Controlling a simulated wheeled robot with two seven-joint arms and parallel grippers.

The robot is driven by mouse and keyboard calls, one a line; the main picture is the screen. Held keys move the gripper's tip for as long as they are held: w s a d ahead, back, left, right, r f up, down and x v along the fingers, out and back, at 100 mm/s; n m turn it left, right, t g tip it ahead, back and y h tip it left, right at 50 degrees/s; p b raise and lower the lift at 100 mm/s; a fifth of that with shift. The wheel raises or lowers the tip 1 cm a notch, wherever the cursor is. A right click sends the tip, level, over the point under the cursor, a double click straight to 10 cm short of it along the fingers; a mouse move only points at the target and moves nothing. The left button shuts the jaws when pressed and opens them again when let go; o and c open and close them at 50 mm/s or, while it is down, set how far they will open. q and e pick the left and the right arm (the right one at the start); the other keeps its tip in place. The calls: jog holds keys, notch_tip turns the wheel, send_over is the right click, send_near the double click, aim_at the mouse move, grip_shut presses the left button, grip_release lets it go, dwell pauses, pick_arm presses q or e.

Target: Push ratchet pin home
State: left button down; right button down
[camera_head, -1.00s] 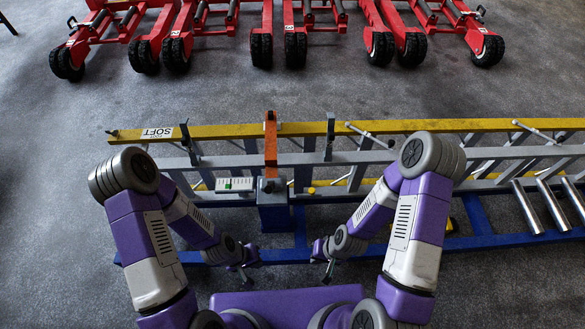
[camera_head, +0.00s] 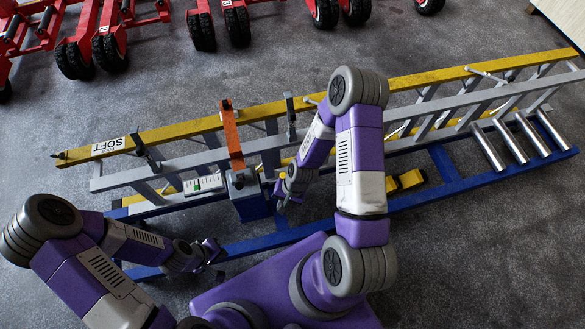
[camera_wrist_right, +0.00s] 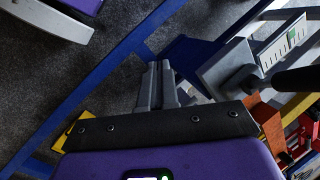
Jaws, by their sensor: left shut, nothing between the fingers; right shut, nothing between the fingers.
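A blue post with a grey head (camera_head: 243,184) stands on the blue-framed jack, with an orange lever (camera_head: 232,135) rising from it. The grey head also shows in the right wrist view (camera_wrist_right: 226,68). I cannot pick out the ratchet pin for certain. My right gripper (camera_head: 279,203) is beside the post on its right side; in the right wrist view its fingers (camera_wrist_right: 158,84) are together and empty, a little apart from the grey head. My left gripper (camera_head: 216,262) is shut and empty, low over the near blue rail, left of the post.
A white gauge with a green mark (camera_head: 197,184) sits left of the post. The yellow rail marked SOFT (camera_head: 110,146) runs along the far side. Grey rollers (camera_head: 515,140) lie at the right. Red wheeled jacks (camera_head: 80,55) stand behind. Carpet between is clear.

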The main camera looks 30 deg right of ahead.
jog(key=w+d+r+m, duration=0.3)
jog(key=d+m, duration=0.3)
jog(key=d, duration=0.2)
jog(key=w+d+r+m+p, duration=0.1)
jog(key=w+d+r+m, duration=0.3)
jog(key=d, duration=0.5)
jog(key=w+m, duration=0.1)
jog(key=m, duration=0.1)
jog(key=shift+w+d+m+t, duration=0.2)
jog(key=shift+w+m+t, duration=0.05)
jog(key=shift+m+t, duration=0.05)
jog(key=shift+f, duration=0.1)
jog(key=shift+w+a+f+b, duration=0.3)
jog(key=shift+a+f+b, duration=0.1)
jog(key=shift+a+f, duration=1)
jog(key=shift+w+a+f+b, duration=0.3)
jog(key=shift+a+f+b, duration=0.15)
jog(key=shift+a+f, duration=0.95)
jog(key=shift+w+a+f+b, duration=0.35)
jog(key=shift+a+f, duration=0.65)
jog(key=shift+f, duration=0.8)
